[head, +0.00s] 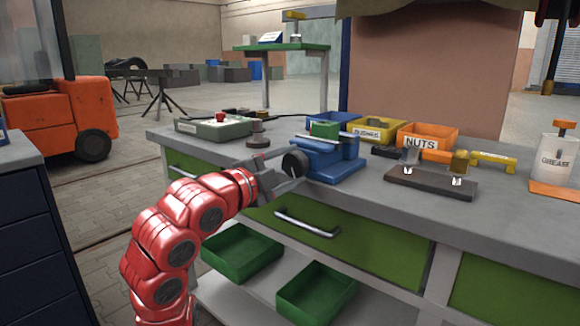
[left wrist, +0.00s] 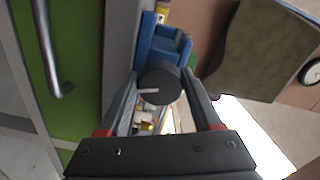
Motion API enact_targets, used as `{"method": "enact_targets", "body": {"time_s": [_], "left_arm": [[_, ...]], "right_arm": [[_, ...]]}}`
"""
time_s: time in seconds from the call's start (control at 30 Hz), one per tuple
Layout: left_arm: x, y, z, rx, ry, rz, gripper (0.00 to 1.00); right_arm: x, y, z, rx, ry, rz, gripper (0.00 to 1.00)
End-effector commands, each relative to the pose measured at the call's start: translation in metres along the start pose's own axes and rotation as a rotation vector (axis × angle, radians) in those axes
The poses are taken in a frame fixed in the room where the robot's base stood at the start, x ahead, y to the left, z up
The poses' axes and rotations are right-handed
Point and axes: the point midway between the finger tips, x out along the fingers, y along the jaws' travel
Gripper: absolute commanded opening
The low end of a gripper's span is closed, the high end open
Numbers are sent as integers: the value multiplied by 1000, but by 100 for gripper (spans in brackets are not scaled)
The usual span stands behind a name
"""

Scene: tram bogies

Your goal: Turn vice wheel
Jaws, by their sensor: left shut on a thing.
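The blue vice (head: 335,160) stands at the front edge of the grey workbench, with a green block (head: 323,129) at its top. Its dark round wheel (head: 295,162) faces left towards my red left arm. My left gripper (head: 284,174) is at the wheel, its fingers on either side of the rim. In the left wrist view the wheel (left wrist: 160,82) sits between the two fingertips of the gripper (left wrist: 163,88), with a pale line on its face. The blue vice body (left wrist: 163,45) shows behind it. My left gripper is shut on the wheel. My right gripper is not in view.
A yellow bin (head: 377,130) and an orange NUTS bin (head: 428,141) stand behind the vice. A dark fixture board (head: 430,182) lies to the right, with a grease can (head: 557,160) beyond. A drawer handle (head: 306,223) and green trays (head: 241,254) are below.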

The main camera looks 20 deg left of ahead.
Motion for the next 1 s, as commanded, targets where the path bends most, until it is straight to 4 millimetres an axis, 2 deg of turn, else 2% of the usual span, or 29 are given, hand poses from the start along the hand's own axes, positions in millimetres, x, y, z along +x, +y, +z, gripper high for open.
{"method": "enact_targets", "body": {"time_s": [0.03, 0.17, 0.47, 0.57, 0.73, 0.93, 1.0], "left_arm": [[0, 1, 0, 0, 0, 1, 71], [0, 0, 0, -1, 0, 1, 94], [-1, 0, 0, -1, 0, 0, 96], [-7, -1, 0, -1, 0, 0, 96], [-38, -4, 0, -2, -2, -4, 96], [-93, -5, 0, -2, -4, -6, 96], [-111, -2, 2, -1, -4, -5, 96]], "right_arm": [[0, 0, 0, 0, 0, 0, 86], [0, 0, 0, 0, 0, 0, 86], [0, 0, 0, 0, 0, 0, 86], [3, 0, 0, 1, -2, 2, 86], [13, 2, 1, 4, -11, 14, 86], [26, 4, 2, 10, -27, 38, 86], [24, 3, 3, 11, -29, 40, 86]]}}
